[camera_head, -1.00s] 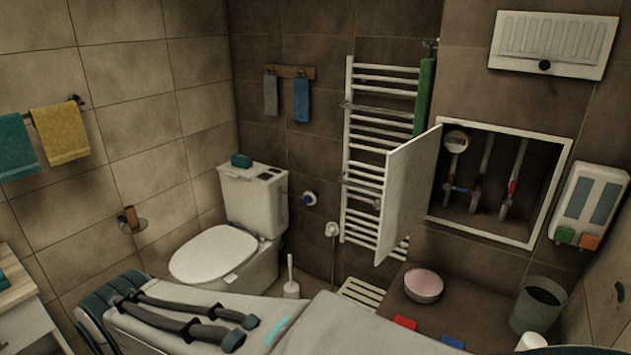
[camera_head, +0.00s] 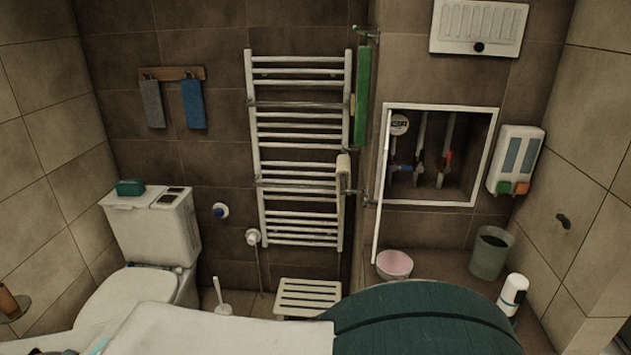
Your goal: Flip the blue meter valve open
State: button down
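The blue meter valve (camera_head: 405,168) is a small blue handle on the left pipe inside the wall recess (camera_head: 437,204), below a round meter (camera_head: 399,124). It is too small to tell how its handle is turned. The white cabinet door (camera_head: 381,190) stands swung open at the recess's left side, seen nearly edge-on. A red-handled valve (camera_head: 447,158) sits on the right pipe. My gripper is not in the picture, so I cannot see its opening or what it holds.
A pink bowl (camera_head: 394,264), a grey-green bin (camera_head: 490,252) and a white bottle (camera_head: 512,294) stand on the ledge below the recess. A soap dispenser (camera_head: 515,160) hangs to its right. A towel radiator (camera_head: 298,150) is left of the door.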

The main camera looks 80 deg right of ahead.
aim_at(392, 167)
jog(key=z, duration=3.4)
jog(key=k, duration=0.5)
jog(key=z, duration=1.75)
jog(key=i, duration=1)
jog(key=u, duration=2.2)
